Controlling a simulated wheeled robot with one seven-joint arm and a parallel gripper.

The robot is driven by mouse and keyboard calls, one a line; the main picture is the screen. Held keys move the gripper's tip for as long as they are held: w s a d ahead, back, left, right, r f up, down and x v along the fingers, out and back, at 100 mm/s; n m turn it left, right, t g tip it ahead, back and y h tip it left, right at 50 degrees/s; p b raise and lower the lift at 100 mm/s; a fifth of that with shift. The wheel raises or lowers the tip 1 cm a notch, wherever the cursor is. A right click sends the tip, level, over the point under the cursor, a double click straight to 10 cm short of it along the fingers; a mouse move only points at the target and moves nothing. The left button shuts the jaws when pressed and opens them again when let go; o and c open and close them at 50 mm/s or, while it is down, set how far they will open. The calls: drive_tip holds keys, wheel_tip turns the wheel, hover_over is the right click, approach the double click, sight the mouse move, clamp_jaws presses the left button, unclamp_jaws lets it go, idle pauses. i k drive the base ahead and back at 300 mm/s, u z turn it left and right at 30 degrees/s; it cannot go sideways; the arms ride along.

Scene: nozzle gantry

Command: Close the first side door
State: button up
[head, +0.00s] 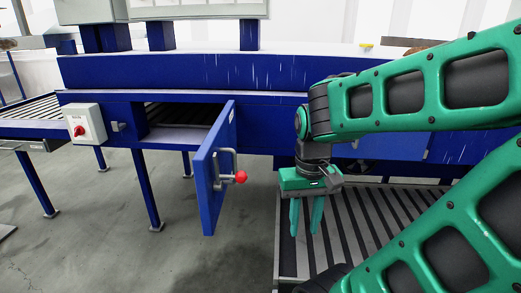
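A blue side door (211,178) stands swung open at the left of centre, hinged on the right side of a dark rectangular opening (180,115) in the blue machine. The door carries a grey latch handle with a red ball knob (240,177). My gripper (306,218) is to the right of the door, apart from the knob, with its two green fingers pointing down. The fingers are apart and nothing shows between them. My green arm reaches in from the right and covers part of the machine.
A grey box with a red switch (84,124) is mounted left of the opening. A roller conveyor (345,225) lies below my gripper, and another (30,115) extends at the far left. Blue legs stand under the machine. The grey floor (130,250) in front of the door is clear.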

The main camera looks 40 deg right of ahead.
sight(221, 138)
drive_tip(key=z, duration=0.45)
drive_tip(key=k, duration=1.3)
drive_tip(key=u, duration=0.3)
drive_tip(key=i, duration=0.8)
drive_tip(key=z, duration=0.15)
